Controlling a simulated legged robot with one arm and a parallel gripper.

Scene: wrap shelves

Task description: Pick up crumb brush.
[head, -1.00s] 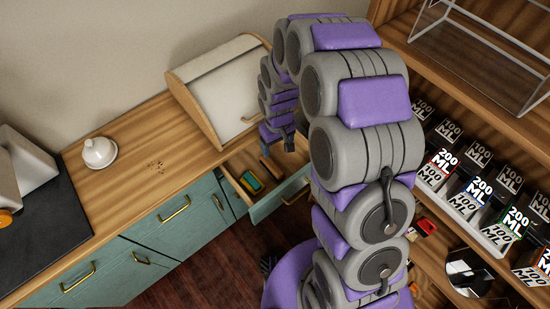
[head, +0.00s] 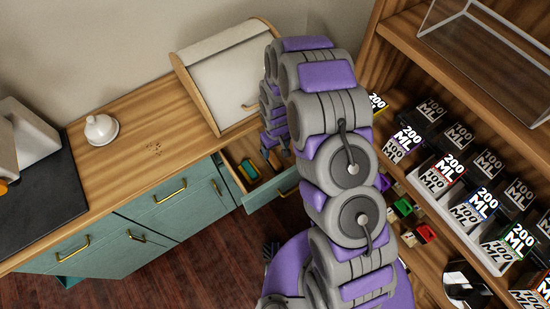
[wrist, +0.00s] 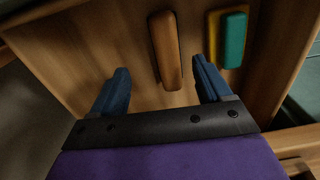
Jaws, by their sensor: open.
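A brown wooden bar-shaped piece, which looks like the crumb brush (wrist: 166,52), lies in the open drawer; I see no bristles. In the wrist view it lies between the two blue fingers of my gripper (wrist: 161,66), nearer the right finger. The fingers are apart, with nothing gripped. How high they are above the brush is hard to tell. In the head view the brush (head: 267,160) shows small in the drawer, and my arm partly hides that area.
A yellow and teal sponge-like block (wrist: 233,40) lies in the drawer right of the brush. The drawer (head: 270,192) is pulled out below the counter, under a bread box (head: 222,85). Crumbs (head: 153,150) and a white lidded dish (head: 101,129) are on the counter. Shelves (head: 440,215) stand right.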

